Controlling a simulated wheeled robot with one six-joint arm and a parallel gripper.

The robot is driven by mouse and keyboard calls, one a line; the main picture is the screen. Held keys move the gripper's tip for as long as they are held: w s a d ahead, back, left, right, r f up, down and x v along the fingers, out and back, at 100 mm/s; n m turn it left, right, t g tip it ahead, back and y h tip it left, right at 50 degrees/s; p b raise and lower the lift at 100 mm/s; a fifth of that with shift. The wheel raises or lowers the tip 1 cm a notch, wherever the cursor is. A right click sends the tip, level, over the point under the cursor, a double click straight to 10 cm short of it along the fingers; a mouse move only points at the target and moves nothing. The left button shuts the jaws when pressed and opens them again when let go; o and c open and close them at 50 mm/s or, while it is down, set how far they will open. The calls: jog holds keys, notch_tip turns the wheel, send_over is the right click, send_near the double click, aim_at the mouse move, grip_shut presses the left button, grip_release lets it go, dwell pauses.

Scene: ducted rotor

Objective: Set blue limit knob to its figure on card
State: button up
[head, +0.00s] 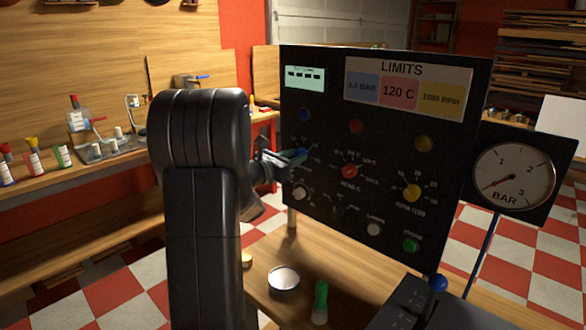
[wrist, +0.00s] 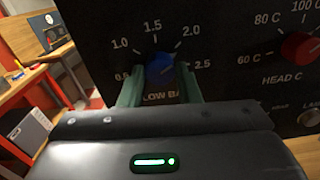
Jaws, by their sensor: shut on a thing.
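The blue limit knob (wrist: 160,68) sits on the black panel between the fingers of my gripper (wrist: 160,88). The green fingers are shut on it from left and right. Its scale reads 1.0, 1.5, 2.0 and 2.5, with a lower figure partly hidden at the left. I cannot tell clearly where its pointer stands. In the head view my gripper (head: 290,157) reaches the panel's left side and hides the knob. The LIMITS card (head: 400,83) is at the panel's top, with a blue field (head: 363,88) that seems to read 2.5 BAR, small and dim.
To the right are a red HEAD C knob (head: 349,171) and a yellow RPM knob (head: 412,192). Small knobs and buttons sit below. A BAR gauge (head: 513,176) stands right of the panel. A round tin (head: 284,279) and a green-topped bottle (head: 320,300) are on the bench below.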

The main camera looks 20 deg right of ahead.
jog(key=m+b, duration=0.3)
jog(key=b, duration=0.4)
jog(key=m+b, duration=0.4)
jog(key=b, duration=0.2)
jog(key=shift+f+m+b, duration=0.2)
jog(key=shift+m+b, duration=0.1)
jog(key=shift+b, duration=0.05)
jog(key=shift+r, duration=0.1)
jog(key=o, duration=1)
jog(key=shift+s, duration=0.1)
jog(key=shift+c, duration=0.2)
jog(key=v, duration=1.3)
jog(key=shift+a, duration=0.35)
